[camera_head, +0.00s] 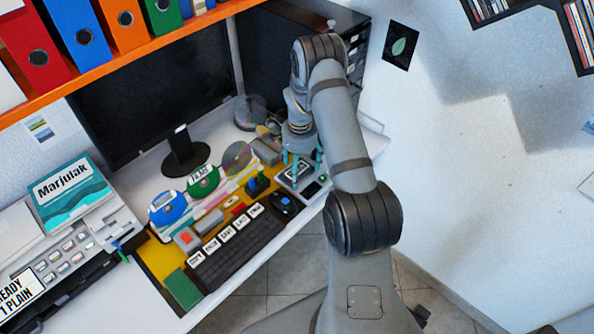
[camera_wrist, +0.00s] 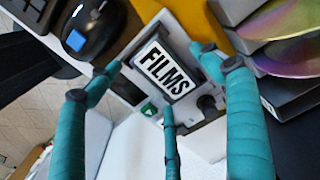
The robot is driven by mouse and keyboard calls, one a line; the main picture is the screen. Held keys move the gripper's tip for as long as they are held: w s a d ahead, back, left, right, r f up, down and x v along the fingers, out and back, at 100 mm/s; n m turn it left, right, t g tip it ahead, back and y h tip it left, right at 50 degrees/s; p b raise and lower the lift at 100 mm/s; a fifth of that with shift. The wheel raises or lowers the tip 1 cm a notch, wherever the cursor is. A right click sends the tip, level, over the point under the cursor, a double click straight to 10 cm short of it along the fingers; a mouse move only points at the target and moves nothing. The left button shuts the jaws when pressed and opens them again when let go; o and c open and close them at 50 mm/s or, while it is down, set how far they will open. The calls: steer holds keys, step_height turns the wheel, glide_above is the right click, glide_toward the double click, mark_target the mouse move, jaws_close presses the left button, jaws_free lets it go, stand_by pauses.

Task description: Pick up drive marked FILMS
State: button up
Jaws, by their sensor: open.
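The drive marked FILMS (camera_wrist: 167,68) is a grey box with a white label in black letters, below my gripper in the wrist view. In the head view the drive (camera_head: 296,173) sits at the right end of the desk, partly hidden by my fingers. My gripper (camera_head: 305,174) points down over it with teal fingers spread. In the wrist view my gripper (camera_wrist: 158,78) has its open fingers around the label, holding nothing. I cannot tell whether the fingertips touch the drive.
A black mouse (camera_head: 283,203) lies just left of the drive, beside a keyboard (camera_head: 238,250). Other discs and a monitor (camera_head: 155,85) are behind. Floor is open beyond the desk's front edge.

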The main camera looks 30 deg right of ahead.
steer(key=shift+c, duration=1.1)
steer(key=shift+s+r, duration=0.1)
steer(key=c, duration=1.1)
steer(key=shift+c, duration=0.3)
